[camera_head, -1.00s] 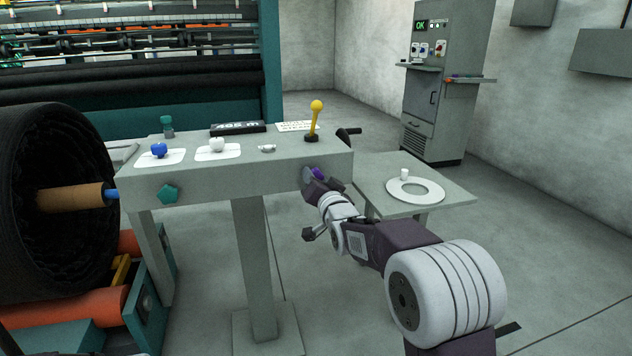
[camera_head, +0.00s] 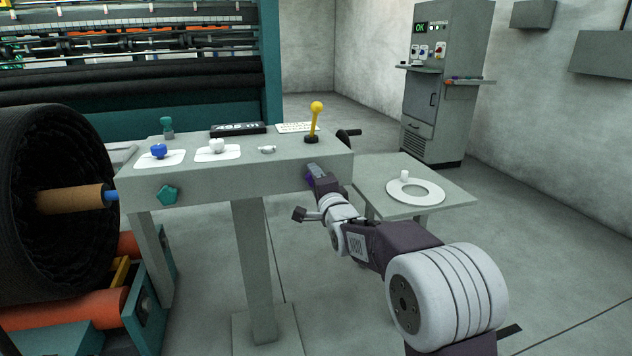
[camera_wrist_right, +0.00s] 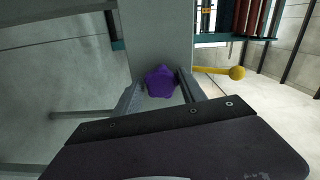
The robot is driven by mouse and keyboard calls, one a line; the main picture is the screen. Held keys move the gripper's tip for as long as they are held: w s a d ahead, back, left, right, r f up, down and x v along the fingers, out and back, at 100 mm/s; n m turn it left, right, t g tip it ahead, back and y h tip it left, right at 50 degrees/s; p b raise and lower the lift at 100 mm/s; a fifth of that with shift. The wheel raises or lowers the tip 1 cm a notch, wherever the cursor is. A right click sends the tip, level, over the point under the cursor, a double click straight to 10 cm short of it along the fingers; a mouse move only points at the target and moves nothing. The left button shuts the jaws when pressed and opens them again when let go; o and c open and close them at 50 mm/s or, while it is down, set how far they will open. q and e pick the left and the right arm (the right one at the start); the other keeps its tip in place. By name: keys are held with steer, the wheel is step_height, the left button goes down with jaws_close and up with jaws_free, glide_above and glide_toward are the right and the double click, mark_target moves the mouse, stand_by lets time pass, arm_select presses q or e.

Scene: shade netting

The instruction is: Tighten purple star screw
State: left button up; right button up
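The purple star screw (camera_wrist_right: 160,82) is a five-sided purple head on the right part of the grey console's front face. In the head view the purple star screw (camera_head: 310,180) is mostly hidden by my right gripper (camera_head: 314,176). In the right wrist view the two fingers of my right gripper (camera_wrist_right: 161,88) lie along opposite sides of the screw head, close against it, and look shut on it. My left gripper is not in view.
The grey console (camera_head: 230,183) carries a yellow lever (camera_head: 315,120), a blue knob (camera_head: 158,151) and a white knob (camera_head: 216,146). A green five-sided knob (camera_head: 167,195) is on its front. A side table (camera_head: 450,197) stands at right; a black roll (camera_head: 50,150) is at left.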

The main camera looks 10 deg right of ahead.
steer(key=shift+o, duration=0.2)
steer(key=s+b, duration=0.1)
steer(key=s, duration=0.2)
steer(key=shift+r+b, duration=0.1)
steer(key=shift+b, duration=0.25)
